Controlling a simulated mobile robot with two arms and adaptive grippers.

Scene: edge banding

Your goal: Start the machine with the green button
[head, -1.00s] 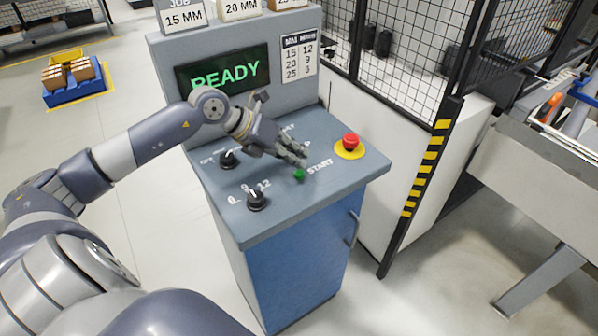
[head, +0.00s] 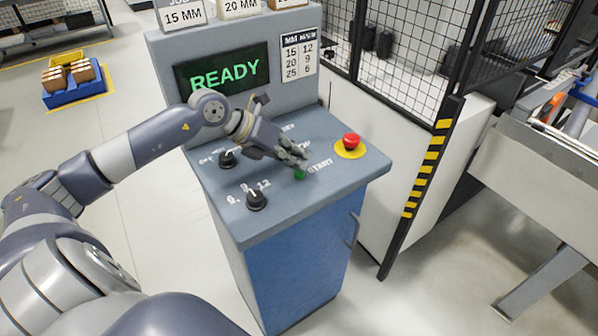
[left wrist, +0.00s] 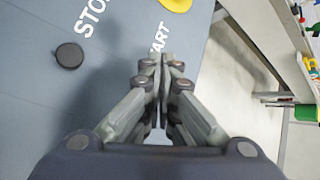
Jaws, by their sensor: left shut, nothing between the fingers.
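The green button (head: 299,174) is on the sloped top of the control console (head: 330,190), left of the START label (head: 320,164). My left gripper (head: 300,163) is shut and empty, its fingertips just over the green button, partly covering it. I cannot tell whether they touch. In the left wrist view the shut fingertips (left wrist: 162,62) cover part of the START label, and the green button is hidden. The console screen (head: 222,75) reads READY. My right gripper is not in view.
A red emergency stop (head: 351,141) on a yellow base is right of the green button. Two black knobs (head: 257,201) (head: 228,159) are to its left. A black button (left wrist: 69,55) by the STOP label shows in the left wrist view. A mesh fence (head: 415,60) stands behind right.

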